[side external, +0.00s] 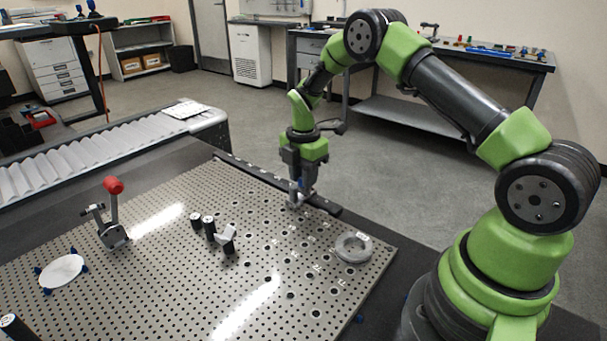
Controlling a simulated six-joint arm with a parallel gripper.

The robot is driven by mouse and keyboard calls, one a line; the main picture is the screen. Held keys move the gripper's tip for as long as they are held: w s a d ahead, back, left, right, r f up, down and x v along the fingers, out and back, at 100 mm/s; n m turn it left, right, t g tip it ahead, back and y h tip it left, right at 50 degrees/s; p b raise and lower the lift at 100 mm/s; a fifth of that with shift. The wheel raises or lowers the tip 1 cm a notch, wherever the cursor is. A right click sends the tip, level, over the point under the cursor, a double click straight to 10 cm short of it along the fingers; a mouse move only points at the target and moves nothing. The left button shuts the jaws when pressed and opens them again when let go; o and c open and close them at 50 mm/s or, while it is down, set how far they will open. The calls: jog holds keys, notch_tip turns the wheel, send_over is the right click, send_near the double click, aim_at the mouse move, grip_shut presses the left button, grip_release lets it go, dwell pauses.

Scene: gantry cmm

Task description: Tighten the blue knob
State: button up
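My gripper (298,197) points down at the far right edge of the perforated metal plate (255,212). A small blue part (300,184) shows at its fingers; I cannot tell whether this is the blue knob or whether the fingers are shut on it. The gap between the fingertips is too small to read. Several small blue pieces (85,268) stand around a white disc (62,271) at the plate's left, far from my gripper.
A grey ring (352,247) lies on the plate right of my gripper. A red-handled clamp (113,215) and short black posts (209,226) stand further left. A dark bar (270,182) runs along the plate's back edge. The plate's front middle is clear.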

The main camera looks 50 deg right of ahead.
jog(key=shift+c, duration=0.9)
jog(key=m, duration=0.4)
jog(key=shift+m, duration=0.3)
jog(key=o, duration=0.9)
jog(key=shift+o, duration=0.2)
jog(key=shift+r, duration=0.1)
notch_tip(320, 180, up, 10)
